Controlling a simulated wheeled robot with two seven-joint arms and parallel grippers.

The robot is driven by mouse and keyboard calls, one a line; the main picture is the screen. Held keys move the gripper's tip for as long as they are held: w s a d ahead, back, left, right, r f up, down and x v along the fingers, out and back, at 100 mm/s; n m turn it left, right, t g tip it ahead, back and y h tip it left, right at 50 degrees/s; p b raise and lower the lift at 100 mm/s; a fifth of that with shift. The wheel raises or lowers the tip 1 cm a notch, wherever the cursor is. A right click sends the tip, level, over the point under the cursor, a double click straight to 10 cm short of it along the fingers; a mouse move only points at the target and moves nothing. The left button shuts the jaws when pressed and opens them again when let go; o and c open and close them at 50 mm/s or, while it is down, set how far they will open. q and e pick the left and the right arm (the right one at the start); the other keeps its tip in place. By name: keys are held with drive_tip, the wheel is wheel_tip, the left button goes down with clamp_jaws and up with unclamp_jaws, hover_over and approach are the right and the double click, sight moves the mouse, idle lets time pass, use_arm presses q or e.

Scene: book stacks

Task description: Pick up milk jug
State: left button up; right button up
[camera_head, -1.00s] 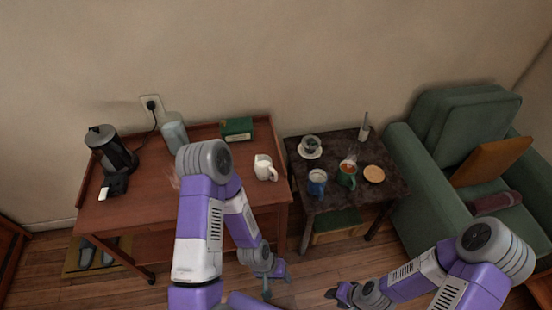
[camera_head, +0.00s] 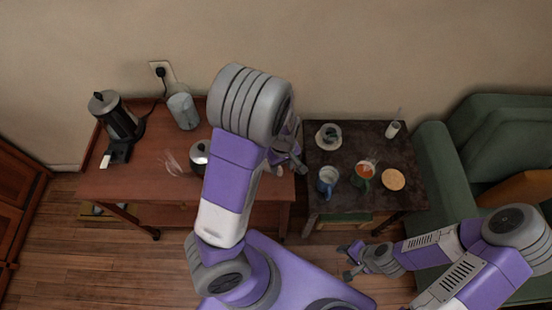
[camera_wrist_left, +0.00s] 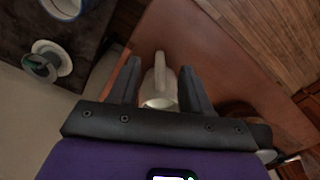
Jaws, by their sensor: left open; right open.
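In the left wrist view, the milk jug (camera_wrist_left: 160,92) is a small white jug with its handle toward the top of the picture. It lies between the two fingers of my left gripper (camera_wrist_left: 160,78), which is open with a gap beside the jug. In the head view, my left gripper (camera_head: 292,155) is at the right end of the wooden table, and the gripper and arm mostly hide the jug. My right gripper (camera_head: 350,260) is open and empty, low in front of the dark side table.
The wooden table (camera_head: 150,180) holds a kettle (camera_head: 117,118), a clear container (camera_head: 183,112) and a metal pot (camera_head: 199,150). The dark side table (camera_head: 350,145) holds a blue mug (camera_head: 327,181), a green mug (camera_head: 364,172), a saucer (camera_head: 322,138) and a round coaster (camera_head: 393,179). A green armchair (camera_head: 440,160) stands at right.

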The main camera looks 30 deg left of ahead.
sight(280, 169)
use_arm(q)
drive_tip(key=shift+s+a+f+b, duration=0.1)
drive_tip(key=shift+s+f+b, duration=0.2)
drive_tip(key=shift+f, duration=0.45)
drive_tip(key=f, duration=0.1)
drive_tip(key=f+b, duration=0.1)
drive_tip(key=f, duration=0.1)
drive_tip(key=f+b, duration=0.1)
drive_tip(key=shift+w+a+f, duration=0.2)
drive_tip(key=shift+w, duration=0.15)
clamp_jaws()
drive_tip(key=shift+r, duration=0.1)
